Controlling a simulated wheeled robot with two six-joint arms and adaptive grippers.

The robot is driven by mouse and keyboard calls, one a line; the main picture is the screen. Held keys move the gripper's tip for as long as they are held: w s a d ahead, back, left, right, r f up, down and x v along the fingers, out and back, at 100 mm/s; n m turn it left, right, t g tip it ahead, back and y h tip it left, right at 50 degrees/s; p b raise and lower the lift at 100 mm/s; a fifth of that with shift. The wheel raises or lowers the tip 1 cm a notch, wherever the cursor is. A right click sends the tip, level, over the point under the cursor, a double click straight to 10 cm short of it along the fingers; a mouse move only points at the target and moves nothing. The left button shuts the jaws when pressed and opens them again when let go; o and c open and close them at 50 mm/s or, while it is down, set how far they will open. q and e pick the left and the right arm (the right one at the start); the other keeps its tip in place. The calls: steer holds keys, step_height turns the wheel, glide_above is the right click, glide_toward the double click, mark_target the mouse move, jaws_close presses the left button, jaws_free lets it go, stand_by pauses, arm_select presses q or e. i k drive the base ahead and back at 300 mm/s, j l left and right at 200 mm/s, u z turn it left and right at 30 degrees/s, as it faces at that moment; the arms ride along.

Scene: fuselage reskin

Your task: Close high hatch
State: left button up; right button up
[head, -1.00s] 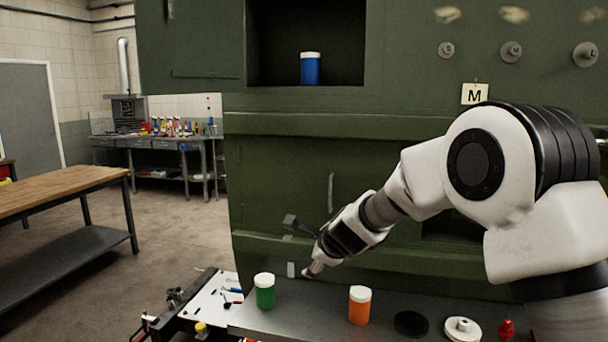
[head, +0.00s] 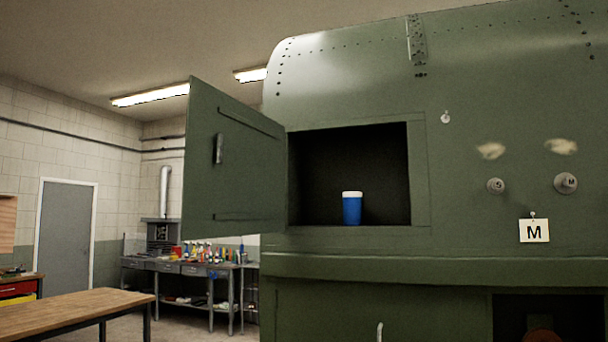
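The high hatch door (head: 234,160) is a green panel with a dark handle (head: 218,149) on its inner face. It stands wide open, swung out to the left of its opening. The square opening (head: 396,170) in the green fuselage is dark inside. Neither of my grippers shows in the head view now.
A sign marked M (head: 534,230) and round knobs (head: 566,183) are on the fuselage to the right. A lower dark opening (head: 548,312) is at bottom right. A wooden-topped table (head: 75,313) and a workbench (head: 190,268) stand at the left.

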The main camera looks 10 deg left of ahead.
mark_target(244, 195)
steer(key=i+j+z, duration=0.1)
steer(key=j, duration=0.25)
steer(key=i+j+z, duration=0.25)
steer(key=j, duration=0.5)
steer(key=i+j+z, duration=0.1)
steer(key=i+j, duration=0.15)
steer(key=j, duration=0.15)
steer(key=i+j+z, duration=0.15)
steer(key=j, duration=0.25)
steer(key=j+z, duration=0.1)
steer(key=j, duration=0.3)
steer(key=k+j, duration=0.25)
